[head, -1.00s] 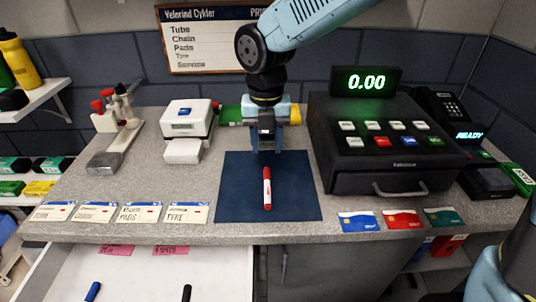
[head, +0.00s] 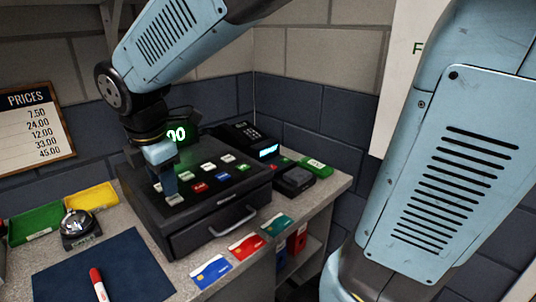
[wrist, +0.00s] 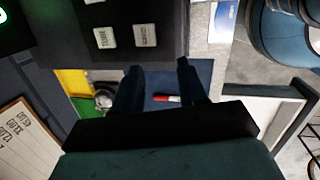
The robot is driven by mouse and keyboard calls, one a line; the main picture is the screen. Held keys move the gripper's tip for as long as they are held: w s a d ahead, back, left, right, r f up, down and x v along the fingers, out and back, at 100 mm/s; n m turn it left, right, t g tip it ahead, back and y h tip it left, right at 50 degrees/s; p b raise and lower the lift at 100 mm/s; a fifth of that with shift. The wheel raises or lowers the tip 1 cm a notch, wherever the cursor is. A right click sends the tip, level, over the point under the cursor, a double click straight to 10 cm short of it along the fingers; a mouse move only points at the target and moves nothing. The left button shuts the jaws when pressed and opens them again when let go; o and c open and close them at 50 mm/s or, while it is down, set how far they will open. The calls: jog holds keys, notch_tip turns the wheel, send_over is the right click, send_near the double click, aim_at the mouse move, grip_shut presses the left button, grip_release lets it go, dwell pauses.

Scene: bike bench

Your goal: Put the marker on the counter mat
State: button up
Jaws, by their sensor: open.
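The marker (head: 98,285), red with a white band, lies on the dark blue counter mat (head: 140,263) at the lower left of the head view. It also shows in the wrist view (wrist: 168,98), lying on the mat (wrist: 205,72) well beyond my fingers. My gripper (head: 168,190) hangs above the counter, in front of the left part of the cash register in the head view, apart from the marker. In the wrist view its two dark fingers (wrist: 159,66) are spread with nothing between the tips. The mat's lower edge is cut off in the head view.
The cash register (head: 205,225) stands right of the mat. A bell (head: 78,225) and green (head: 35,222) and yellow (head: 92,197) trays are behind the mat. Several cards, including a blue one (head: 212,271), lie along the counter's front edge.

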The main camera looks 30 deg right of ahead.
jog(key=s+d+r+m+t, duration=0.1)
jog(key=s+d+m, duration=0.3)
jog(key=d+m, duration=0.6)
jog(key=s+d+r+m+t, duration=0.2)
jog(key=s+d+r+m, duration=0.1)
jog(key=d+m, duration=0.7)
jog(key=s+m, duration=0.1)
jog(key=m, duration=0.1)
jog(key=shift+s+d+r+m, duration=0.2)
jog(key=shift+s+r+m, duration=0.1)
jog(key=shift+s, duration=0.1)
jog(key=shift+s, duration=0.15)
